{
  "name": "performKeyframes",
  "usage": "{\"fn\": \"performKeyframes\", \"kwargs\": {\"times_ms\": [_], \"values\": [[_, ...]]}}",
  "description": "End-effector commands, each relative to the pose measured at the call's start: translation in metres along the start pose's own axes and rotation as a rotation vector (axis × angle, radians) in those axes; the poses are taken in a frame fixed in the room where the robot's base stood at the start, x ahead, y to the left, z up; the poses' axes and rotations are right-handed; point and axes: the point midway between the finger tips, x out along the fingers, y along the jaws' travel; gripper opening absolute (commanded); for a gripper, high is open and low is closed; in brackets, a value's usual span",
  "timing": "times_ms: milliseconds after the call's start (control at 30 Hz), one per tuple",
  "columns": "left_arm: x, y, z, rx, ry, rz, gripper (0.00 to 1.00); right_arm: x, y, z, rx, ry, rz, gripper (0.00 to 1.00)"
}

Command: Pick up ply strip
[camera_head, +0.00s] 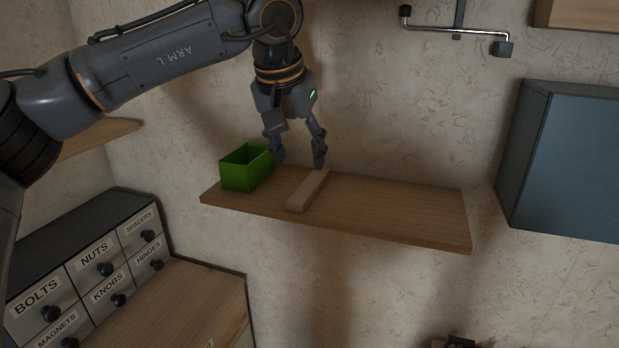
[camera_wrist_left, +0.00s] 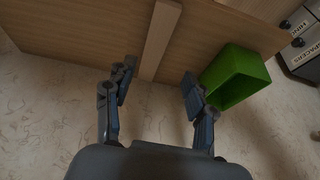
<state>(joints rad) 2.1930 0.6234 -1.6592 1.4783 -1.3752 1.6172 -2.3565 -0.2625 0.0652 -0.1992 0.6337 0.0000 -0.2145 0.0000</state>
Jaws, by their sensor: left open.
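The ply strip (camera_head: 306,192) is a light wooden bar lying flat across the wooden shelf (camera_head: 400,215), just right of the green box. In the left wrist view the strip (camera_wrist_left: 158,40) runs up from between the fingertips. My left gripper (camera_head: 298,162) is open and empty above the back of the shelf, close to the strip's wall-side end. In the left wrist view, the open fingers (camera_wrist_left: 157,88) stand either side of the line of the strip. I cannot tell exactly how high they are above it. My right gripper is not in view.
An open green box (camera_head: 245,170) stands on the shelf's left end, close beside my left gripper; it also shows in the wrist view (camera_wrist_left: 235,77). A labelled drawer unit (camera_head: 90,262) is lower left. A blue cabinet (camera_head: 565,155) is on the right. The shelf's right half is clear.

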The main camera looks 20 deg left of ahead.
Motion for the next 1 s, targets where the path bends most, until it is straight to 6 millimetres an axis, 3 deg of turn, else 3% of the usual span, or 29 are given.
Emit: {"fn": "performKeyframes", "kwargs": {"times_ms": [200,333,500,633,767,1000], "values": [[0.022,0.002,-0.002,0.001,-0.003,0.002,0.55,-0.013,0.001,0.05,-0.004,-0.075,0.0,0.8],[0.042,0.003,-0.006,0.001,-0.004,0.003,0.55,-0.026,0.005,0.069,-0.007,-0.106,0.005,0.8],[0.063,0.004,-0.006,0.001,-0.001,0.005,0.55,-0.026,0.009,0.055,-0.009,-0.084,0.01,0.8],[0.067,0.004,-0.006,0.001,-0.001,0.005,0.55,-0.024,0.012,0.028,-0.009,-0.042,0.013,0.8],[0.067,0.004,-0.006,0.001,0.0,0.006,0.55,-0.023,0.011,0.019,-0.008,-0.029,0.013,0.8],[0.067,0.004,-0.006,0.001,-0.001,0.006,0.08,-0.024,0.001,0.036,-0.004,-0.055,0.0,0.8]]}}
